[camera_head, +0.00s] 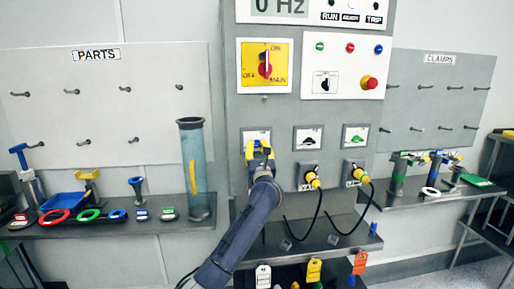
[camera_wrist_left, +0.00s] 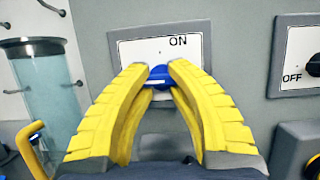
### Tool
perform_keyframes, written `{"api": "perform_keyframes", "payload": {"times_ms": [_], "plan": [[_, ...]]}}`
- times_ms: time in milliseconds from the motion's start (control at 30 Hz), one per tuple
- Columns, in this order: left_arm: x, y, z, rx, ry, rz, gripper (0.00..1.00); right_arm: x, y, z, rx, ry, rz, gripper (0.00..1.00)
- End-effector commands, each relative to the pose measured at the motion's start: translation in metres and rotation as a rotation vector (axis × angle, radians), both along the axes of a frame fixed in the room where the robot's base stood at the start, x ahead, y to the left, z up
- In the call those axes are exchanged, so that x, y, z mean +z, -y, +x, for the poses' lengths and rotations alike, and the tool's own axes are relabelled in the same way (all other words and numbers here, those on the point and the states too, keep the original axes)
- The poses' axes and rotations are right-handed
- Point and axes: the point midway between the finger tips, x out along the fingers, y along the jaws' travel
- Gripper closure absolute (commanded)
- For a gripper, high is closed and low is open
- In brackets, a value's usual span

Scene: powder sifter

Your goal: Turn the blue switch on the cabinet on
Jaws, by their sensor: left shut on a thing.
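The blue switch (camera_wrist_left: 158,73) sits on a white plate (camera_wrist_left: 130,50) on the grey cabinet (camera_head: 232,110). The plate has the word ON printed at its upper right in the left wrist view. A white mark on the switch lies nearly level and points left, away from ON. My left gripper (camera_head: 258,149) has its yellow fingers on both sides of the switch, shut on it; the gripper also shows in the left wrist view (camera_wrist_left: 159,70). In the head view the gripper hides the switch. My right gripper is not in view.
A black knob with an OFF label (camera_wrist_left: 314,65) is to the right. The cabinet also bears a green switch (camera_head: 356,139), a red emergency button (camera_head: 369,82) and yellow plugs (camera_head: 313,180) with hanging cables. A clear tube (camera_head: 203,170) stands left of the cabinet.

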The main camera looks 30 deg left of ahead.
Motion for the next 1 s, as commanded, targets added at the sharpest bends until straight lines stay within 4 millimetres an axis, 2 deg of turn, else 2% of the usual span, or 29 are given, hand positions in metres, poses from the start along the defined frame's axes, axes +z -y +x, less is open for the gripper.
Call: {"api": "perform_keyframes", "payload": {"times_ms": [433,1000], "plan": [[0.0003,-0.0020,-0.0004,0.002,-0.071,0.085,1.00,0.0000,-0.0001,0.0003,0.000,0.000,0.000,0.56],[0.0042,-0.0037,-0.0015,0.004,-0.405,0.485,1.00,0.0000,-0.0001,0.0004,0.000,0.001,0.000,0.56]]}}
